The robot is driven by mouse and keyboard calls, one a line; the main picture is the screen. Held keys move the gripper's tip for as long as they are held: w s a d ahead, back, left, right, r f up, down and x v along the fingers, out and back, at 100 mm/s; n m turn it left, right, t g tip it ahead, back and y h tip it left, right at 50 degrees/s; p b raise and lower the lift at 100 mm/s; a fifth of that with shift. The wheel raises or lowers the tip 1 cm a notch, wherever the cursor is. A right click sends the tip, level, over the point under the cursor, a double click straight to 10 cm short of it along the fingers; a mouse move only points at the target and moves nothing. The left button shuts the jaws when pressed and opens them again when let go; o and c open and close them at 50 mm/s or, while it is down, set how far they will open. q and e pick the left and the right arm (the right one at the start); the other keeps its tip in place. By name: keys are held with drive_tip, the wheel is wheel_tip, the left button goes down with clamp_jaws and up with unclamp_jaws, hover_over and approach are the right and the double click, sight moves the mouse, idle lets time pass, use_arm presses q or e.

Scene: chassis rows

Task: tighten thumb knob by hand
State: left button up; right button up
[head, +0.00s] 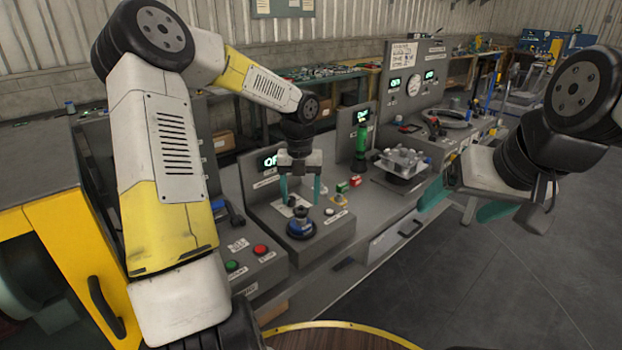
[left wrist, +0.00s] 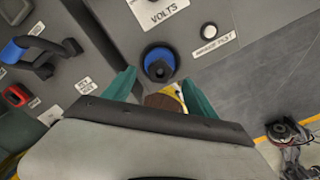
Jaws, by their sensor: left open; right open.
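My right gripper (head: 470,205) is open and empty at the right, over the floor, away from the bench.
A control box with green and red buttons (head: 260,249) sits left of the knob. A green-handled tool (head: 361,145) stands upright behind it, and a metal fixture (head: 403,162) sits to the right. A blue-handled lever (left wrist: 35,50) shows in the wrist view.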

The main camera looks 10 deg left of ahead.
sight(301, 211)
use_arm(q)
drive_tip(key=shift+f, duration=1.8)
drive_tip(key=c, duration=1.3)
drive_tip(key=o, duration=0.5)
drive_tip(key=shift+c, duration=0.2)
drive_tip(key=c, duration=0.5)
drive_tip(key=shift+o, duration=0.2)
drive_tip(key=m, duration=0.5)
drive_tip(key=shift+m, duration=0.4)
